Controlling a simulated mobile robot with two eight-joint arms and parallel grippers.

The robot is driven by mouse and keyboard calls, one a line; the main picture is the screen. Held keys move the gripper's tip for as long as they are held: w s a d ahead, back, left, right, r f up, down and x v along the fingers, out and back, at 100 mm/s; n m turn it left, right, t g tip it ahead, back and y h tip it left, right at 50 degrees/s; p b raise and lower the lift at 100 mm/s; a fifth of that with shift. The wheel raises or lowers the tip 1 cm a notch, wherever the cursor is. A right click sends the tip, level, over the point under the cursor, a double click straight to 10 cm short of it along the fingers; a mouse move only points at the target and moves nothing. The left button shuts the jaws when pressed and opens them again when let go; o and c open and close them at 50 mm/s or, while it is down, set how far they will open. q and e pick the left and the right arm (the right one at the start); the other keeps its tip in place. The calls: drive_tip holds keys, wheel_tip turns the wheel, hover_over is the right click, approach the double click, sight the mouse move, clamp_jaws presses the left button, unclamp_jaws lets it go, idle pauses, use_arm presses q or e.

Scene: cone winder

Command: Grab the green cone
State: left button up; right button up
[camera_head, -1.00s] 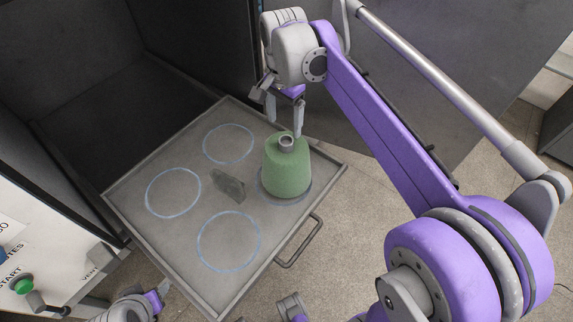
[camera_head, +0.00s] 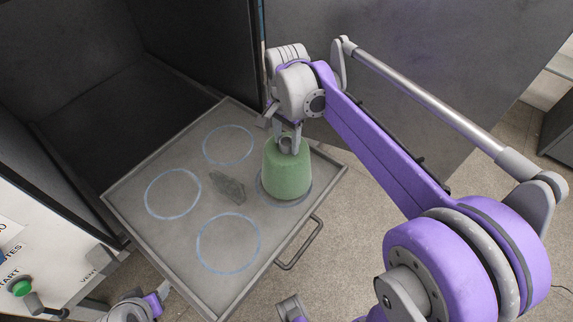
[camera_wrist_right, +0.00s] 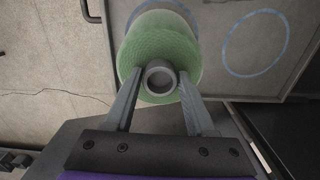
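The green cone (camera_head: 287,172) stands upright on the right-hand ring of the pulled-out tray (camera_head: 150,252), its grey tube tip up. My right gripper (camera_head: 288,138) is above the cone with its fingers on either side of the tube tip. In the right wrist view, the cone (camera_wrist_right: 160,45) is between and beyond the open fingers (camera_wrist_right: 159,76), with a gap on each side of the tube. My left arm's end shows only partly at the bottom left, its fingers too unclear to read.
The tray has several pale blue rings, the others empty, and a dark grey plate (camera_head: 227,187) in the middle. A handle (camera_head: 301,245) sticks out at its front right. A dark open cabinet (camera_head: 110,110) is behind, and a panel with a green button (camera_head: 22,287) is at left.

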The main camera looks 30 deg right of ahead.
clamp_jaws()
idle(1.1)
